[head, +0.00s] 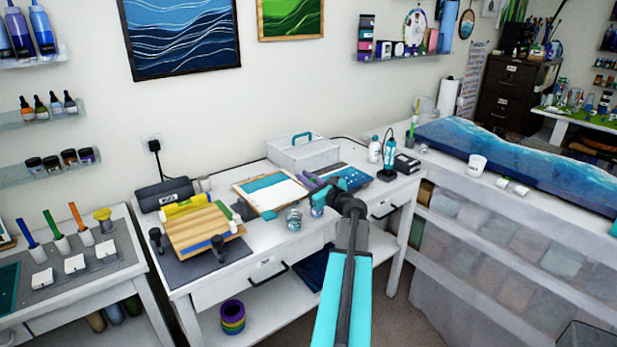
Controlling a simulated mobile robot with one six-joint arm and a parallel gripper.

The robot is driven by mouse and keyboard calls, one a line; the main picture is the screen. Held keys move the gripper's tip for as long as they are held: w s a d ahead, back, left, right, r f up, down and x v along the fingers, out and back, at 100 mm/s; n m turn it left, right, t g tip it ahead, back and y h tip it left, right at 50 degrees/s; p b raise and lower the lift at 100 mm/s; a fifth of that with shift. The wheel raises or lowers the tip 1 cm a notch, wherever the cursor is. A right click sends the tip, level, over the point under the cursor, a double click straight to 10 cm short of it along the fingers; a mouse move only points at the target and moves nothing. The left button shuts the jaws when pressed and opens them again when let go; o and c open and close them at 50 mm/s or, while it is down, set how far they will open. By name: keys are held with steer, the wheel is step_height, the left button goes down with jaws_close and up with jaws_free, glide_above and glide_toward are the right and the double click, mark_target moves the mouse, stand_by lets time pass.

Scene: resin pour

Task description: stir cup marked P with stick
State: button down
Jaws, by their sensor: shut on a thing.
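My gripper (324,193) is at the front of the middle table, at the end of my arm. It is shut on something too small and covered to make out. A clear cup (317,210) stands just below my gripper, partly behind it; I cannot tell whether they touch. Another clear cup (293,219) with a bluish tint stands to its left. No letter P is readable on either cup. No stick can be made out at my gripper.
A clipboard (284,194) lies behind the cups. A wooden board (192,232) and dark clamps lie to the left. A white box (303,152) stands at the back. A white cup (477,166) stands on the right bench beside a blue wave panel (530,150).

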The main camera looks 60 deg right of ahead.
steer(key=shift+d+f, duration=0.15)
steer(key=shift+f, duration=0.4)
steer(key=shift+s+d, duration=0.15)
